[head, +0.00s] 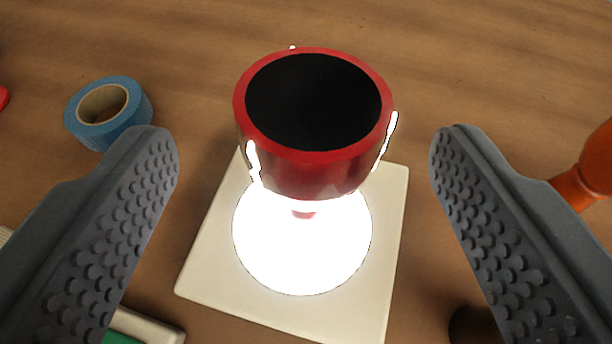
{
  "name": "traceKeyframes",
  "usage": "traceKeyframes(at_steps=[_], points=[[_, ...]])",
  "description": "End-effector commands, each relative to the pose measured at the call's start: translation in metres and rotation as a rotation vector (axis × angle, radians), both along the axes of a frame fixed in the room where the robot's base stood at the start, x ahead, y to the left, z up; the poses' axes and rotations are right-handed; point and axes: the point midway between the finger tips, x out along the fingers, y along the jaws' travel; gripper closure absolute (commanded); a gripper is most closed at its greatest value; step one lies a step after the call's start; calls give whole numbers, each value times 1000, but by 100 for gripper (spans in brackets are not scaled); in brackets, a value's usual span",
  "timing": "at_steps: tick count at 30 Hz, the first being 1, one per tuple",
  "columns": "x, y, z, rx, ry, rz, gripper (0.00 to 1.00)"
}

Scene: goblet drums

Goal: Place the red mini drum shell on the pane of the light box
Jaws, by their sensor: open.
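The red mini drum shell (313,172) is in the middle of the head view, its dark round opening facing up towards me. It appears upright over the light box (385,240), a pale square slab. The round pane (300,250) glows bright white below the shell. The glare hides the shell's lower part, so I cannot see clearly where its base meets the pane. My gripper (303,150) is open, with one finger on each side of the shell and a clear gap to it on both sides.
A roll of blue tape (135,108) lies at the upper left, near the left finger. An orange object (590,172) is at the right edge. A white and green item (145,327) is at the lower left. The wooden table (200,40) is clear behind the shell.

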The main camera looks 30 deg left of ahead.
Motion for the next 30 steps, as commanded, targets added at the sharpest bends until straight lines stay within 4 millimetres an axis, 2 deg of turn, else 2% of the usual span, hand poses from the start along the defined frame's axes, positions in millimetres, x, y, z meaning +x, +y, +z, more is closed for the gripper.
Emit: traceKeyframes(at_steps=[6,12,25,28,29,30], points=[[-25,-13,14,1,-2,1,30],[-38,-22,18,0,1,0,30],[-41,-26,24,2,-1,-4,30],[-30,-38,45,16,-5,-26,30],[-24,-44,57,23,-9,-38,30],[-15,-55,78,36,-17,-57,30]])
